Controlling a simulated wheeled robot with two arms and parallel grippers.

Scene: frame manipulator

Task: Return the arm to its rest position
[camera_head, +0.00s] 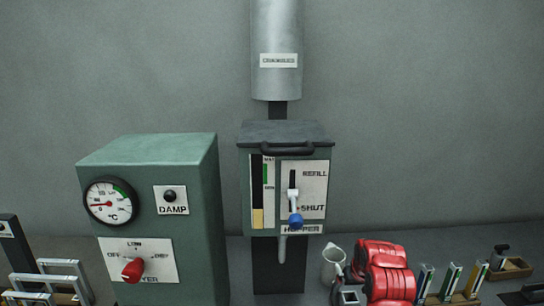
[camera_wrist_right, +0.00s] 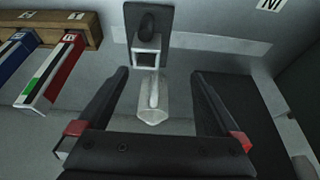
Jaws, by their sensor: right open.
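My right arm (camera_head: 385,272) shows as a glossy red link low in the head view, right of the hopper post. My right gripper (camera_wrist_right: 160,74) is open in the wrist view, its two dark fingers spread wide with nothing held. Beyond the fingers a pale scoop-like tool (camera_wrist_right: 153,108) with a dark upper part shows between them. I cannot tell how far away it is. My left arm and left gripper are not in view.
A green heater cabinet (camera_head: 150,225) stands at left, and a hopper box (camera_head: 287,137) at centre.

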